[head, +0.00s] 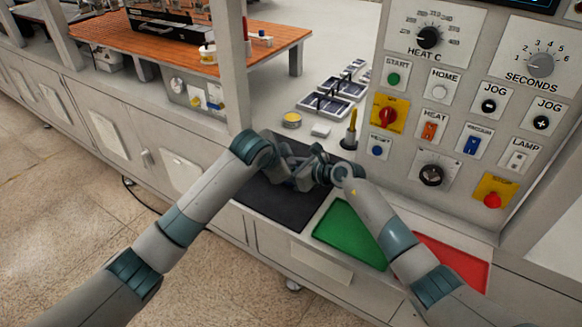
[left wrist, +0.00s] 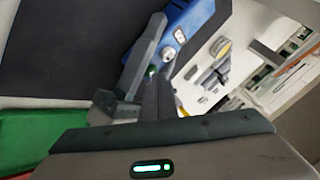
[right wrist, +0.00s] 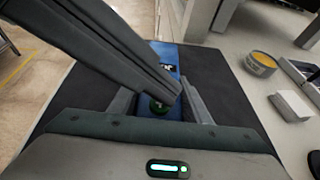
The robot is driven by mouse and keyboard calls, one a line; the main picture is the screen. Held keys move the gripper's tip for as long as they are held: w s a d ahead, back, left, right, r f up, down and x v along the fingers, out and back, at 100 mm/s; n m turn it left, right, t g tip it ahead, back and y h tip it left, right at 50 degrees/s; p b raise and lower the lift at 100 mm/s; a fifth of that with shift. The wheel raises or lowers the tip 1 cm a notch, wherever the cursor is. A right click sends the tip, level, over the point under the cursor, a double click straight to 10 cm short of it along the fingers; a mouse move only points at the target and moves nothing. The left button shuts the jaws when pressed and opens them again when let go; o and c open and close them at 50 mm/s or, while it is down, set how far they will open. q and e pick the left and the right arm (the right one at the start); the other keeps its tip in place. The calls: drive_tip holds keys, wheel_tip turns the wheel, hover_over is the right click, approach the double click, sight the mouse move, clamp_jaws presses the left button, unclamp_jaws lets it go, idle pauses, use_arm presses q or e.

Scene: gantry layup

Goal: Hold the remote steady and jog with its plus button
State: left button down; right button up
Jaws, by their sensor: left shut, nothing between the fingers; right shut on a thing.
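My right gripper (right wrist: 158,104) is shut on the blue remote (right wrist: 168,56), with a finger on each side of it. The plus marking is not readable.
Below the grippers lies a dark mat (head: 268,205), beside a green tray (head: 347,236) and a red tray (head: 452,262). The control panel (head: 460,110) rises at the right. A yellow-topped tin (head: 291,120) and a white block (head: 321,131) stand behind the mat.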

use_arm(q)
drive_tip(key=shift+f, duration=0.2)
drive_tip(key=shift+r, duration=0.95)
drive_tip(key=shift+r, duration=2.55)
idle(0.6)
idle(0.5)
drive_tip(key=shift+r, duration=1.9)
